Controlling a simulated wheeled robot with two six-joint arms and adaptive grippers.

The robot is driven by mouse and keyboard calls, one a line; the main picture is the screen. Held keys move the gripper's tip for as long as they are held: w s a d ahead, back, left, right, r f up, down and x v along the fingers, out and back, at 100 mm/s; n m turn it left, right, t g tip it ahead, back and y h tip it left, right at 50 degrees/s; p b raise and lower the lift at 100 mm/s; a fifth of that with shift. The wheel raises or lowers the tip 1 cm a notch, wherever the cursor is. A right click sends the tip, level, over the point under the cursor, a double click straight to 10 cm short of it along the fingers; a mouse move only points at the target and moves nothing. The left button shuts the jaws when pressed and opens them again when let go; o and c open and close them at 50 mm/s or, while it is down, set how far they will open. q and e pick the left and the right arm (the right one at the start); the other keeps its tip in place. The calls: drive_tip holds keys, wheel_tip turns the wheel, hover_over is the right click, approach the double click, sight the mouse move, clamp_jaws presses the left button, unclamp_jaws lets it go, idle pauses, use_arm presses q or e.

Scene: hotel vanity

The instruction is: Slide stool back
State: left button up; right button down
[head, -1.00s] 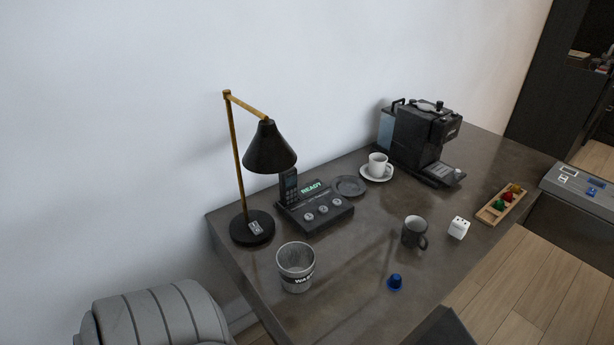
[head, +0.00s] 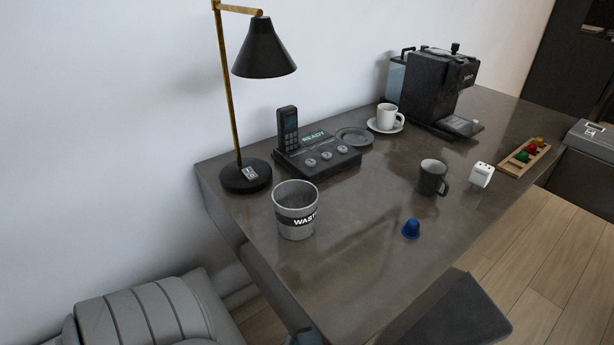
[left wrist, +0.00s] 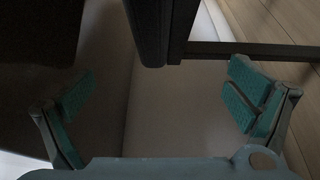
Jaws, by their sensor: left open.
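A dark flat panel (head: 455,312), which looks like the stool's seat, shows at the bottom of the head view beside the desk's front edge. Its legs are not visible there. In the left wrist view my left gripper (left wrist: 162,95) is open, with its teal finger pads wide apart and nothing held between them. A dark rounded upright part (left wrist: 150,35) and a dark horizontal bar (left wrist: 245,50) lie beyond the fingers. They may belong to the stool, but I cannot tell for sure. My right gripper is not in view.
The desk (head: 340,250) carries a lamp (head: 265,50), a waste cup (head: 296,212), a phone base (head: 318,158), a dark mug (head: 432,178), a blue capsule (head: 411,229) and a coffee machine (head: 435,90). A grey padded seat (head: 140,315) stands at lower left. Wooden floor (head: 560,270) is clear at right.

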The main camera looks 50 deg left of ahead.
use_arm(q)
drive_tip(key=b+x, duration=0.3)
drive_tip(key=x, duration=1)
drive_tip(key=shift+w+f, duration=0.15)
drive_tip(key=shift+w, duration=0.1)
drive_tip(key=shift+w+a, duration=0.15)
drive_tip(key=shift+w, duration=0.25)
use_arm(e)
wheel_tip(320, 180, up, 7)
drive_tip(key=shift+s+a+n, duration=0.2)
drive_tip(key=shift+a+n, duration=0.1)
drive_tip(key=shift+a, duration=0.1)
use_arm(q)
drive_tip(key=shift+c, duration=0.4)
drive_tip(key=c, duration=1.9)
